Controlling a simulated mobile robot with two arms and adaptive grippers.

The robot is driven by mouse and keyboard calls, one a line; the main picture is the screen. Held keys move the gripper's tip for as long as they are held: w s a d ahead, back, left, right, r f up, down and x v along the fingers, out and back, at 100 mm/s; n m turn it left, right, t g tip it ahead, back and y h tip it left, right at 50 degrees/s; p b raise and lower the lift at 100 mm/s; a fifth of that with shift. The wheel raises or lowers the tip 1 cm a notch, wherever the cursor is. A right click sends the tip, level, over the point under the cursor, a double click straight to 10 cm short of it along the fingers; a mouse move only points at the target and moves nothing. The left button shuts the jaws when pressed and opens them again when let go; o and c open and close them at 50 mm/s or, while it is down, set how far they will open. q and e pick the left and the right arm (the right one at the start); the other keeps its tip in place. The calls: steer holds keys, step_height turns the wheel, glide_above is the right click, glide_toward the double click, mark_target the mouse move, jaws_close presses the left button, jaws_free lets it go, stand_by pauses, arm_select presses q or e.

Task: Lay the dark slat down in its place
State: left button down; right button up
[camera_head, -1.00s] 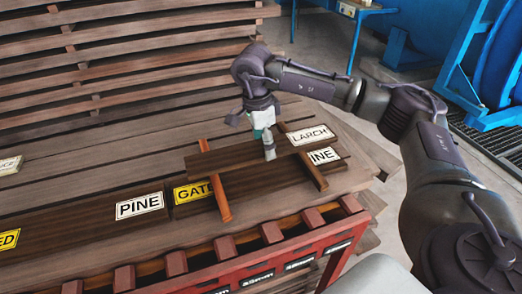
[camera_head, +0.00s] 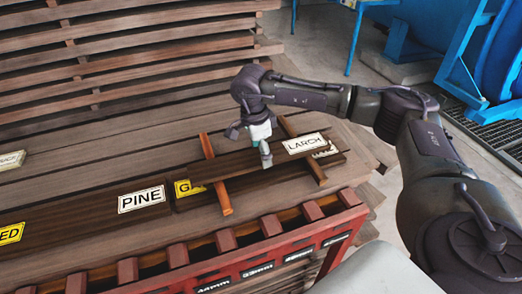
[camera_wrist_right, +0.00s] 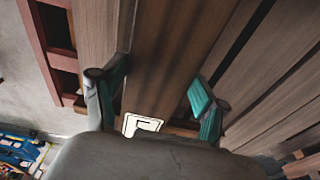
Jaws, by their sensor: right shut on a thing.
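The dark slat (camera_head: 240,163) carries a white LARCH label near its right end. My right gripper (camera_head: 266,155) is shut on it near its middle. In the right wrist view the teal fingers (camera_wrist_right: 158,100) stand on both sides of a dark board, with part of a white label at the bottom. The slat lies across two reddish-brown strips (camera_head: 225,198), (camera_head: 315,168); I cannot tell whether it touches them. Below it is another dark board (camera_head: 196,201) with a yellow label, mostly covered. My left gripper is not in view.
A board labelled PINE (camera_head: 95,212) lies to the left. A red rack (camera_head: 240,262) with slots and size labels runs along the front. Stacked planks (camera_head: 130,60) stand behind. Blue machinery (camera_head: 480,60) is at the back right.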

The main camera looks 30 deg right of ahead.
mark_target(256, 156)
steer(key=shift+f, duration=0.25)
steer(key=o, duration=1.6)
steer(key=shift+c, duration=0.2)
steer(key=shift+r, duration=0.15)
steer(key=shift+r+p, duration=0.8)
steer(key=shift+r, duration=0.1)
steer(key=shift+w+a+r+b, duration=0.15)
steer(key=shift+r+b, duration=0.3)
steer(key=shift+b, duration=0.4)
step_height(256, 156, up, 10)
steer(key=a+b, duration=0.1)
steer(key=b, duration=0.1)
steer(key=shift+r, duration=0.15)
